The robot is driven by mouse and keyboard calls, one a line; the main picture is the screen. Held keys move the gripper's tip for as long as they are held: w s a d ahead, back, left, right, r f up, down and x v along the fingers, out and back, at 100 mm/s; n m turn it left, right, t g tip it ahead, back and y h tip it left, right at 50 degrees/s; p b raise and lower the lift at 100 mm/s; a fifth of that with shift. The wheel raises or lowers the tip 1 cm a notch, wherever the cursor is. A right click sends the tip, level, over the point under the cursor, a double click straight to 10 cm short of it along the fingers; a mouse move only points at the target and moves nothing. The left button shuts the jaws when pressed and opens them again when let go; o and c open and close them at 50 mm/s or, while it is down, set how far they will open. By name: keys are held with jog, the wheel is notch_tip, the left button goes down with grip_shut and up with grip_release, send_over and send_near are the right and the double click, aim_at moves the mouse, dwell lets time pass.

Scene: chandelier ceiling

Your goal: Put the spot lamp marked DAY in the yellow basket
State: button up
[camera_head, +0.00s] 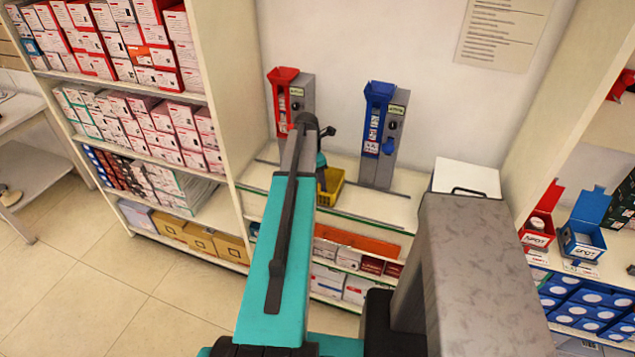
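The yellow basket (335,181) stands on the shelf counter against the back wall, partly hidden behind my arm. An open box with a red lid (537,231) marked SPOT stands on the right-hand shelf. Beside it is an open box with a blue lid (583,240), also marked SPOT. I cannot read the word DAY on anything, and no lamp shows clearly. My arm reaches forward from the bottom middle, and its far end comes down by the basket. My gripper's fingers are hidden behind the arm, so I cannot see whether they hold anything.
A tester with a red top (296,98) and one with a blue top (380,130) stand on the counter behind the basket. A white box (466,177) is to their right. Shelves full of boxes (150,120) fill the left. Floor (90,290) is clear at lower left.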

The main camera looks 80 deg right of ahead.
notch_tip(320, 180, up, 11)
jog(key=w+a+b, duration=0.1)
jog(key=b, duration=0.2)
jog(key=shift+w, duration=0.15)
dwell(0.4)
jog(key=shift+r, duration=0.15)
dwell(0.6)
